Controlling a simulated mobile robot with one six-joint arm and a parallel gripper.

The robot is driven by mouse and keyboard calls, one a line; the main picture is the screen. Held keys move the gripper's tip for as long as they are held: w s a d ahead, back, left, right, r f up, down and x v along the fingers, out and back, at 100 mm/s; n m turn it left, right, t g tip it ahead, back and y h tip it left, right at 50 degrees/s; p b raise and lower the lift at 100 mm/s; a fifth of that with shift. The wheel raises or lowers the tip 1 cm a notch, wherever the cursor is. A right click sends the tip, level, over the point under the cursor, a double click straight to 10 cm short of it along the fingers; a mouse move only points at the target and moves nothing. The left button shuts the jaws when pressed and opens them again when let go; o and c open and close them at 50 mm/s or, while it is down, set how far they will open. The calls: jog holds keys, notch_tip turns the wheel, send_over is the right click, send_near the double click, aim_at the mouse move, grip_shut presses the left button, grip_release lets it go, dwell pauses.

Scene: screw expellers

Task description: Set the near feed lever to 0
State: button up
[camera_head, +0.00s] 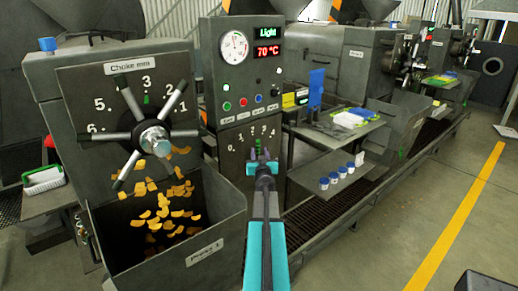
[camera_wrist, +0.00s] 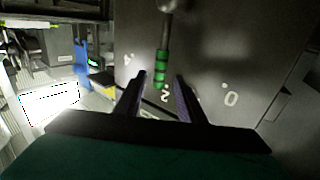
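The near feed lever (camera_wrist: 162,65) shows in the wrist view as a grey rod with a green ribbed grip. Its grip end lies by the digit 2 on a dark dial plate (camera_wrist: 215,65), with 4 and 0 to either side. In the head view the plate (camera_head: 232,163) bears digits from 0 to 4, and my gripper largely hides the lever. My gripper (camera_head: 258,156) is in front of this plate. In the wrist view its two dark fingers (camera_wrist: 161,80) are apart, with the grip's end appearing between their tips. I cannot tell whether they touch it.
Left of the plate are a choke handwheel (camera_head: 152,138) and a bin (camera_head: 168,262) with orange flakes. A control panel (camera_head: 243,75) with a gauge is above. A side shelf (camera_head: 335,160) with blue-lidded jars is to the right. The floor (camera_head: 375,235) at right is clear.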

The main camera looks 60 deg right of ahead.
aim_at(258, 147)
jog(key=shift+x, duration=2.3)
grip_shut()
